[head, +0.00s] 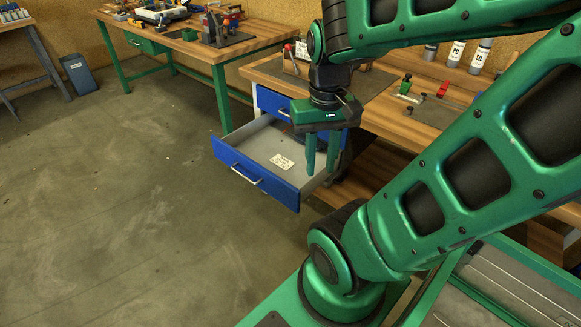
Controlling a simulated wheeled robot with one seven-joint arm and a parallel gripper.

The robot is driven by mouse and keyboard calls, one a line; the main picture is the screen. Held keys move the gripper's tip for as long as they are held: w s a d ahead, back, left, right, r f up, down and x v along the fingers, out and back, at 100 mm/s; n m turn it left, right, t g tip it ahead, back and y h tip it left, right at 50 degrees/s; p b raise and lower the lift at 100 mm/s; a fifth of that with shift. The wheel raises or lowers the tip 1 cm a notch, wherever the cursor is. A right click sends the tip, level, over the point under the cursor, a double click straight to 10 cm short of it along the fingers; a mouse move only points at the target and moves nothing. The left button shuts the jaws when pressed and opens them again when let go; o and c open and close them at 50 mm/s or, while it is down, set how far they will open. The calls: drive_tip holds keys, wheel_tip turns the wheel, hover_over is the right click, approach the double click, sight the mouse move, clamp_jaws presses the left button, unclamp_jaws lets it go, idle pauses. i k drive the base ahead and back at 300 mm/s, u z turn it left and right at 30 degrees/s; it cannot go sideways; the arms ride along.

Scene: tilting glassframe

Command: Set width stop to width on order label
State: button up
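A small white label (282,161) with dark print lies flat in the open drawer (233,167); the print is too small to read. My gripper (321,172) points down over the right part of this drawer, to the right of the label. Its two green fingers are apart with nothing seen between them. A width stop cannot be made out with certainty. A green and grey frame (520,290) shows partly at the lower right, behind my arm.
The drawer has a blue front and sticks out from a wooden workbench (262,67). A closed blue drawer (274,101) is above it. Red and green clamps (443,87) and bottles (481,55) stand on the bench. The floor (110,200) at left is free.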

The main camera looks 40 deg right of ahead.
sight(405, 86)
drive_tip(key=z, duration=0.1)
drive_tip(key=k, duration=0.15)
drive_tip(key=z, duration=0.75)
drive_tip(key=i, duration=1)
drive_tip(key=k, duration=0.5)
drive_tip(key=z, duration=2.3)
drive_tip(key=k, duration=0.5)
drive_tip(key=u, duration=0.2)
